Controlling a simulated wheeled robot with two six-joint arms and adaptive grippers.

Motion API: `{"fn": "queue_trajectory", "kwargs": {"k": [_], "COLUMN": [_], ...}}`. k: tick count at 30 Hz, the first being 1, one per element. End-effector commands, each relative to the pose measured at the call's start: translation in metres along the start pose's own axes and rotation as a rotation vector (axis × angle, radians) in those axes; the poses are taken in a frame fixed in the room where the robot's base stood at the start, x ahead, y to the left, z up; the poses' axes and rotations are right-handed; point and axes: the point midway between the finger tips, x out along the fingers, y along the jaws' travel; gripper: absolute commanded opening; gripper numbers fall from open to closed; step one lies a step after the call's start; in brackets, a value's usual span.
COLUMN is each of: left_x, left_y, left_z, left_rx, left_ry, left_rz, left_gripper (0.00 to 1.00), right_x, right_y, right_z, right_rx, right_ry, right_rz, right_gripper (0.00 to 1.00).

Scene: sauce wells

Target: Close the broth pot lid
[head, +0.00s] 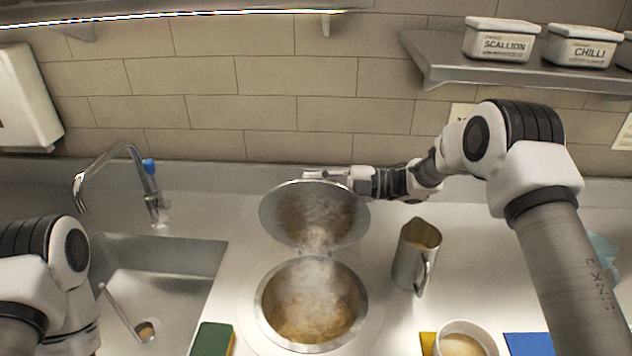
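The broth pot (312,306) is a round well sunk in the steel counter, with steaming brown broth in it. Its round metal lid (314,214) stands open, tilted up behind the well, and its inner face shows. My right gripper (328,177) reaches in from the right at the lid's upper edge. Its fingertips are partly hidden behind the rim, so I cannot tell whether they touch or grip the lid. Only links of my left arm show at the lower left; its gripper is out of view.
A metal pitcher (416,256) stands right of the well. A cup (465,340), a green sponge (212,339) and a blue mat (530,344) are at the front. The sink (160,253) and faucet (145,180) are left. A shelf (440,62) holds labelled tubs above.

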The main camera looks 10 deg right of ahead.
Motion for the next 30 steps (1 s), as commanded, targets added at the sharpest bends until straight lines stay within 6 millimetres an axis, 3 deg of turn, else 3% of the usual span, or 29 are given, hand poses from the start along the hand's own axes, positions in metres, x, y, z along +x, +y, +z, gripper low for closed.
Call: {"fn": "queue_trajectory", "kwargs": {"k": [3,12,29,30], "left_x": [0.018,0.046,0.051,0.051], "left_y": [0.0,0.0,0.0,0.0], "left_z": [0.0,0.0,0.0,0.0], "left_rx": [0.0,0.0,0.0,0.0], "left_ry": [0.0,0.0,0.0,0.0], "left_rz": [0.0,0.0,0.0,0.0], "left_gripper": [0.39,0.39,0.39,0.39], "right_x": [0.0,0.001,0.001,0.001], "right_y": [-0.006,-0.018,-0.02,-0.02], "right_z": [-0.015,-0.041,-0.05,-0.05], "right_rx": [-0.089,-0.251,-0.298,-0.298], "right_ry": [0.002,0.0,0.001,0.001], "right_rz": [0.007,0.005,0.003,0.003], "right_gripper": [0.0,0.0,0.0,0.17]}}
